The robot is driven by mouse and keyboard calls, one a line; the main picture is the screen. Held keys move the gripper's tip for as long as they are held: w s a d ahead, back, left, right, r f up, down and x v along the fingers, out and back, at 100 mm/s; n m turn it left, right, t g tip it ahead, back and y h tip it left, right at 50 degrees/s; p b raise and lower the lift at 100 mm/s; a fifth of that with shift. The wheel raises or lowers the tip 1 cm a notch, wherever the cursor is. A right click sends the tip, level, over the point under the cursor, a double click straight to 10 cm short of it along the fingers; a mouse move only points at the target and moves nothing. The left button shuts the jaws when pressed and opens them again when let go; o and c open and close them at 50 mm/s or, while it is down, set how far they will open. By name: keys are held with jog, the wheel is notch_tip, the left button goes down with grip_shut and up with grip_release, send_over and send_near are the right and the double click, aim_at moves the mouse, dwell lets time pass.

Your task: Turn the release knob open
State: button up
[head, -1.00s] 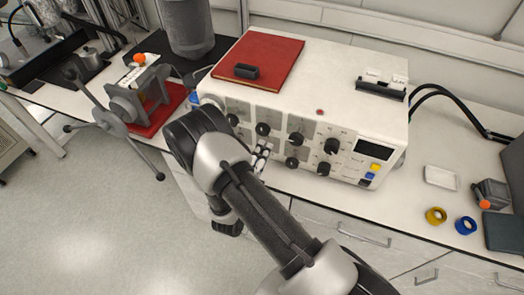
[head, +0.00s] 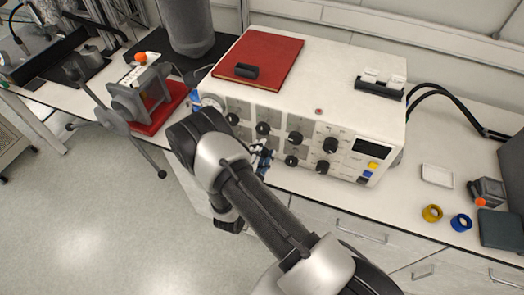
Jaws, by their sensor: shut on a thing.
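The white control unit (head: 335,75) stands on the bench with black knobs in two rows on its front panel. Upper knobs show clearly, such as one at the left (head: 262,128) and a larger one at the right (head: 330,145). My gripper (head: 262,158) is at the lower left part of this panel, below the left upper knobs. It is shut on a knob there, which the fingers and my arm mostly hide. The panel labels are too small to read, so I cannot tell how far the knob is turned.
A red book (head: 262,58) with a black item (head: 246,71) lies on the unit. A grey press-like device (head: 130,103) with long handles stands left. Yellow (head: 432,213) and blue (head: 461,224) tape rolls lie right.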

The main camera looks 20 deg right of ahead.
jog(key=shift+n, duration=0.4)
jog(key=o, duration=1.1)
jog(key=v, duration=1.2)
jog(key=shift+r, duration=0.1)
